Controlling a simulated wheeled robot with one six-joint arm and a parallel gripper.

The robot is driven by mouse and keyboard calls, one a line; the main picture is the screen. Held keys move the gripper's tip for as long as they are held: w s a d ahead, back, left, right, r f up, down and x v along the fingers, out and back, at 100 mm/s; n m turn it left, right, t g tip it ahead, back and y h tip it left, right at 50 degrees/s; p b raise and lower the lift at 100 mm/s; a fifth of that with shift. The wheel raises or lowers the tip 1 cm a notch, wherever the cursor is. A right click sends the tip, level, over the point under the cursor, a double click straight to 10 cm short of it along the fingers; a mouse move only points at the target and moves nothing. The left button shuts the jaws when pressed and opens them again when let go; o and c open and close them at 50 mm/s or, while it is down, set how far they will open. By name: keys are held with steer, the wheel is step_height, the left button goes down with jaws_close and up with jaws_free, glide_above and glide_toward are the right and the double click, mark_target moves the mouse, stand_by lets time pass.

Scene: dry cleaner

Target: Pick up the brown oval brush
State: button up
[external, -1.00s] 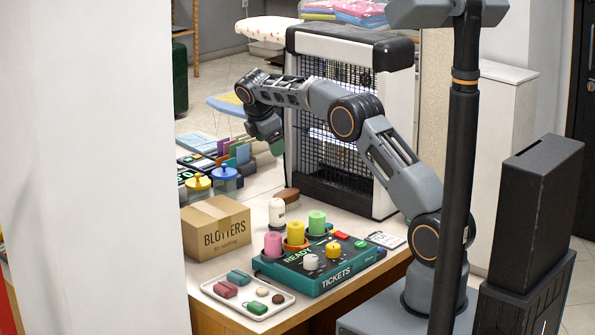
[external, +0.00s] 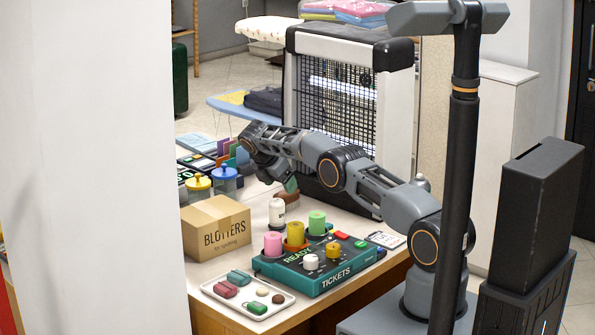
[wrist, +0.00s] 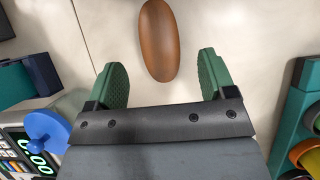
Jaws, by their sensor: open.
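The brown oval brush (wrist: 158,42) lies on the pale counter in the wrist view, its long side running away from me. It sits ahead of and between the two green fingers of my gripper (wrist: 163,80), which are apart with nothing between their pads. In the external view my gripper (external: 290,184) is low over the counter beside the heater-like cage, and the brush (external: 288,197) shows just beneath it, partly covered by the fingers. I cannot tell the exact height of the fingers above the counter.
A white bottle (external: 277,213) stands close in front of the brush. Jars with blue (external: 224,173) and yellow lids and a BLOTTERS box (external: 216,228) are to the left. A teal TICKETS box (external: 320,271) bearing spools and a black-framed mesh unit (external: 345,120) are nearby.

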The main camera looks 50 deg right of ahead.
mark_target(285, 192)
steer(key=shift+x, duration=2.95)
steer(key=shift+a, duration=0.1)
steer(key=shift+c, duration=0.2)
steer(key=c, duration=1)
steer(key=shift+r, duration=0.1)
